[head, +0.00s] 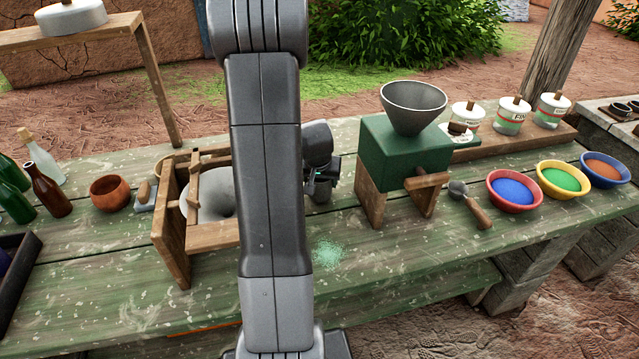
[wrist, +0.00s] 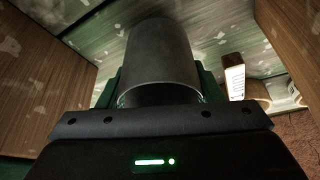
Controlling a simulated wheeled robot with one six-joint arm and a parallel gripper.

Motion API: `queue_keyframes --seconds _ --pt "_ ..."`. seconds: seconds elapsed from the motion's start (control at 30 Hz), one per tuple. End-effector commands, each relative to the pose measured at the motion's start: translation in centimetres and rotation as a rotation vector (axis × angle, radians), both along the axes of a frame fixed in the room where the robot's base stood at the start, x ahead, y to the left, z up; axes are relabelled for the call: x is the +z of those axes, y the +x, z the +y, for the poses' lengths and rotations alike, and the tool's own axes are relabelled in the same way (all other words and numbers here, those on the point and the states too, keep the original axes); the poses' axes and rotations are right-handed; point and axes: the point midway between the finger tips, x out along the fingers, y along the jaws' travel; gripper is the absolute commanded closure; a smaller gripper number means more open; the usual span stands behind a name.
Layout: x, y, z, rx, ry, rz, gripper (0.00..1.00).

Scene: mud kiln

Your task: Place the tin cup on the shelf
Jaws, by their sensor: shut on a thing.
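A grey metal cylinder, which looks like the tin cup (wrist: 160,55), sits between the green fingers of my gripper (wrist: 157,90) in the wrist view. My gripper is shut on it, over the green table. In the head view my gripper (head: 320,185) is low over the table, between the wooden frame and the green grinder. My arm partly hides it, and I cannot make out the cup there. A low wooden shelf (head: 560,134) runs along the table's back right, with white jars on it. A taller wooden shelf (head: 75,36) stands at the back left.
The green grinder (head: 395,150) with its funnel is right of my gripper. The wooden frame (head: 176,235) is left. A scoop (head: 472,205) and bowls of blue (head: 513,190), green and orange powder are further right. Bottles (head: 47,190) stand far left. The front table is mostly clear.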

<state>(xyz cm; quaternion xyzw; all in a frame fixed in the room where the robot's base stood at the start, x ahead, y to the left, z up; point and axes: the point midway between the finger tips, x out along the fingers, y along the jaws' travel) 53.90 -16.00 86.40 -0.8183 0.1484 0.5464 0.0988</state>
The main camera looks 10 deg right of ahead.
Motion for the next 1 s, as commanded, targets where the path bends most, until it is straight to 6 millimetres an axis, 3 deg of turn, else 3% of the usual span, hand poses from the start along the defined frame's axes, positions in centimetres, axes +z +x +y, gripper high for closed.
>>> queue_keyframes --seconds 0.1,0.5,0.53,0.6,1.0 --pt "-1.19 -0.07 0.01 0.000 0.001 0.002 0.63" --pt "-1.68 -0.01 0.02 0.000 0.001 0.000 0.63" --pt "-1.50 -0.02 0.02 0.000 0.001 0.000 0.34" --pt "-1.46 -0.03 0.02 0.000 0.001 0.000 0.21" --pt "-1.02 -0.03 0.02 0.000 0.001 0.001 0.19"
